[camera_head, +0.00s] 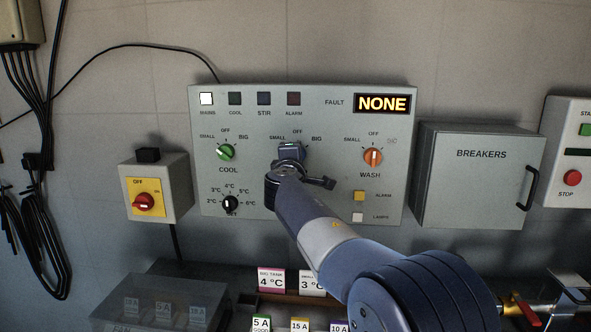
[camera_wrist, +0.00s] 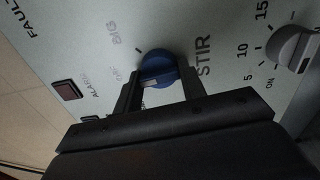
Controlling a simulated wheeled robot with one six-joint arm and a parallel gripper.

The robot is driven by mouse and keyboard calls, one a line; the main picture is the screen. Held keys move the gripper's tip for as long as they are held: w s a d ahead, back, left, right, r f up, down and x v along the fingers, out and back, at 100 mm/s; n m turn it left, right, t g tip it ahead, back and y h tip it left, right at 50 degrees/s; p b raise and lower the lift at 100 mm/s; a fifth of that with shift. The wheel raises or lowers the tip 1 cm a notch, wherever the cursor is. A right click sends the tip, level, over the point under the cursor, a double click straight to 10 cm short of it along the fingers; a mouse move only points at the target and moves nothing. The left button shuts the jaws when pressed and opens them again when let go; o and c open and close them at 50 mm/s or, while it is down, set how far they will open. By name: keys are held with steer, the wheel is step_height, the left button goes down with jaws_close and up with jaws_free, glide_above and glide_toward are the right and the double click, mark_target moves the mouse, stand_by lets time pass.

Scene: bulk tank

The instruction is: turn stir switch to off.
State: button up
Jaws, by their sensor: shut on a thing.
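The grey control panel (camera_head: 250,115) hangs on the wall. Its stir switch is a round blue knob (camera_wrist: 160,68) with a pale pointer mark, seen in the wrist view beside the STIR label. The mark lies on the lower-left part of the knob, on the side of OFF and the finger-covered area; I cannot tell its exact setting. My gripper (camera_wrist: 158,88) has one finger on each side of the knob and is shut on it. In the head view my gripper (camera_head: 291,152) covers the knob, under the SMALL, OFF and BIG labels.
The green COOL knob (camera_head: 226,152) is left of my gripper, the orange WASH knob (camera_head: 373,157) right. A black SET dial (camera_head: 230,203) sits lower left. The breakers box (camera_head: 480,180) stands right of the panel. The fault display (camera_head: 382,103) reads NONE.

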steer(key=shift+m+b, duration=0.4)
steer(key=shift+m, duration=0.1)
steer(key=o, duration=1)
steer(key=shift+c, duration=0.2)
steer(key=s+b, duration=0.3)
steer(key=s, duration=0.7)
steer(key=shift+s+a, duration=0.15)
steer(key=shift+s, duration=0.25)
steer(key=shift+w, duration=0.1)
steer(key=w+p, duration=0.3)
steer(key=w, duration=0.7)
steer(key=shift+w, duration=0.35)
